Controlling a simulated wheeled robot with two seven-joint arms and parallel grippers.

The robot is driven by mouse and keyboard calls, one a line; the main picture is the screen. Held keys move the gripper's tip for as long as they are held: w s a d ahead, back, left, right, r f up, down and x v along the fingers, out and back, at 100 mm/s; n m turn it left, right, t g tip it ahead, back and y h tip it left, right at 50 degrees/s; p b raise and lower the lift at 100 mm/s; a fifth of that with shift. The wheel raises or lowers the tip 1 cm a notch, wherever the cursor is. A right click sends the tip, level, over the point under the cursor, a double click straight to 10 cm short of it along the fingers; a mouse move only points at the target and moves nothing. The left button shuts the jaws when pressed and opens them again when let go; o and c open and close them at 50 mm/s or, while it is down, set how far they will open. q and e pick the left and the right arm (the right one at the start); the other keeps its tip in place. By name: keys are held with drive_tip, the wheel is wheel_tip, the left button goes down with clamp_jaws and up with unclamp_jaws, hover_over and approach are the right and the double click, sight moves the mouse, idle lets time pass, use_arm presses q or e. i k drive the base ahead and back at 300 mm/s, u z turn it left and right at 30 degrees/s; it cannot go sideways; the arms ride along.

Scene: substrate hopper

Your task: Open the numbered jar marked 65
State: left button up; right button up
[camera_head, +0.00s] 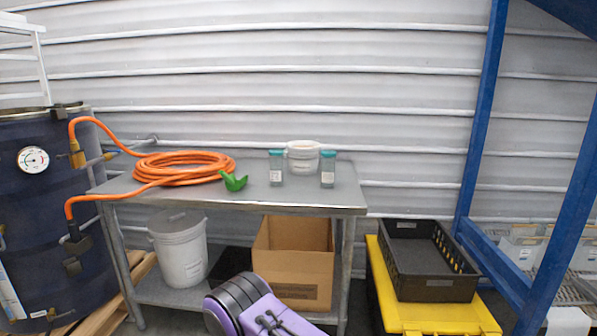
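Two small clear jars with teal lids stand upright on a metal table (329,196). The left jar (276,172) and the right jar (328,173) each bear a white label on the front. The print on both labels is too small to read, so I cannot tell which is marked 65. Both lids look seated on their jars. The jars stand apart, near the table's right half. Neither of my grippers shows in the head view.
A coiled orange hose (185,165), a green scoop (234,182) and a white tub (303,157) share the tabletop. Below are a cardboard box (292,262) and white bucket (181,255). A black crate (437,289) sits right, near a blue rack (484,110).

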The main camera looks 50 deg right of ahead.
sight(327, 170)
drive_tip(key=z, duration=0.2)
drive_tip(key=i, duration=1.05)
drive_tip(key=z, duration=1.3)
drive_tip(key=i, duration=0.8)
drive_tip(key=z, duration=0.8)
